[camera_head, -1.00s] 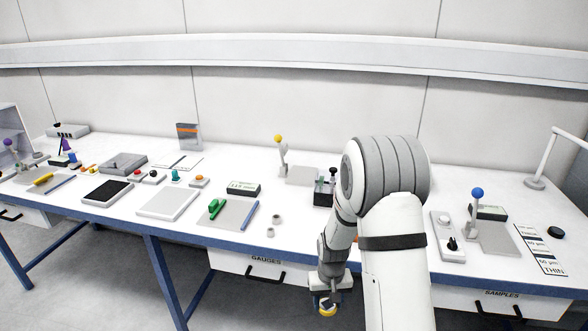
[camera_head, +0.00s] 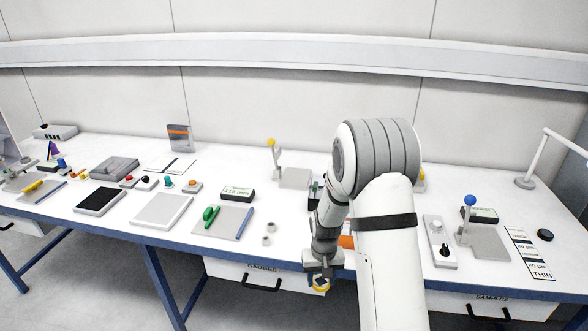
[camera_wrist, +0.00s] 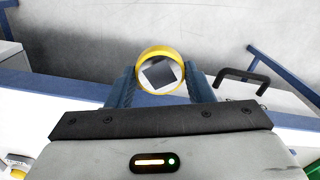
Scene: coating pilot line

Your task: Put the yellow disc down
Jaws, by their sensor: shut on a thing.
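The yellow disc (camera_wrist: 160,53) is a yellow ring with a pale face and a dark square in it. In the wrist view it sits between the two blue-grey fingers of my gripper (camera_wrist: 160,85), which is shut on it. In the head view the yellow disc (camera_head: 320,284) shows small below my gripper (camera_head: 322,272). The gripper is in front of the bench's front edge, near the drawer marked GAUGES (camera_head: 262,276). My arm hides part of the bench behind it.
The white bench (camera_head: 120,226) has a blue front edge. Clear bench top lies around the cups.

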